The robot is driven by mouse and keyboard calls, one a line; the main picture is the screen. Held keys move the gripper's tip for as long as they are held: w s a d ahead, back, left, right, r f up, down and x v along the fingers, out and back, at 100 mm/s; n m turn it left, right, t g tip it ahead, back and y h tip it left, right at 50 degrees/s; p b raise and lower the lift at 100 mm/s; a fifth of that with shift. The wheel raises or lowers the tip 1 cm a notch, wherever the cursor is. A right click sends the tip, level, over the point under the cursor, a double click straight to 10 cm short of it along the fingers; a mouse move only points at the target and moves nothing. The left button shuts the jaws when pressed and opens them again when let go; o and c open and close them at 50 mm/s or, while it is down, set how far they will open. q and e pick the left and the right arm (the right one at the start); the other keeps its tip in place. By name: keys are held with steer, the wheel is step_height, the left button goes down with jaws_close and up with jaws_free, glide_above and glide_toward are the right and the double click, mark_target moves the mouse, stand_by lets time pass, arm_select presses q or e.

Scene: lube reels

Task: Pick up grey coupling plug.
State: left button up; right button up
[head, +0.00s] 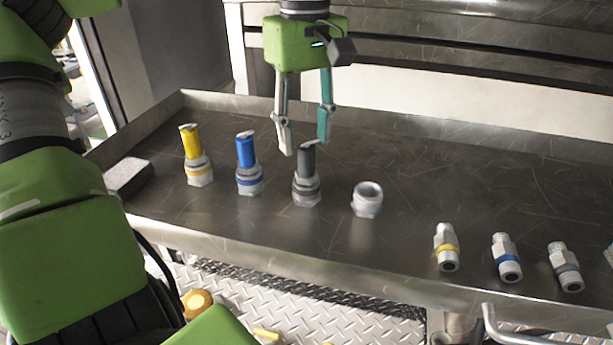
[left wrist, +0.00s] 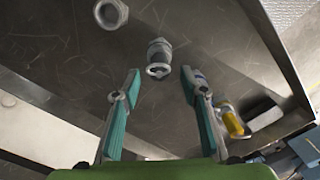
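The grey coupling plug (head: 306,188) stands upright on the metal tray, with a dark grey stem on a silver-and-grey threaded base. In the left wrist view the grey plug (left wrist: 158,58) shows just beyond the gap between the fingertips. My left gripper (head: 305,140) is open and points down, its fingertips around the height of the plug's top in the head view. In the left wrist view the open fingers (left wrist: 160,75) have nothing between them. I cannot tell exactly how far the fingertips are from the stem. My right gripper is not in view.
A blue plug (head: 249,165) and a yellow plug (head: 198,160) stand left of the grey one. A plain silver fitting (head: 367,199) stands close on its right. Three banded fittings (head: 507,258) lie further right. A dark block (head: 129,177) sits at the tray's left edge. The tray (head: 450,170) has raised rims.

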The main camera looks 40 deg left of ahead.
mark_target(306, 162)
arm_select(q)
steer(key=shift+w+f, duration=0.15)
steer(key=shift+f, duration=0.4)
step_height(306, 162, down, 4)
steer(key=p, duration=0.2)
steer(key=shift+f+p, duration=0.2)
steer(key=shift+p, duration=0.15)
steer(key=shift+f, duration=0.3)
steer(key=shift+r, duration=0.1)
jaws_close()
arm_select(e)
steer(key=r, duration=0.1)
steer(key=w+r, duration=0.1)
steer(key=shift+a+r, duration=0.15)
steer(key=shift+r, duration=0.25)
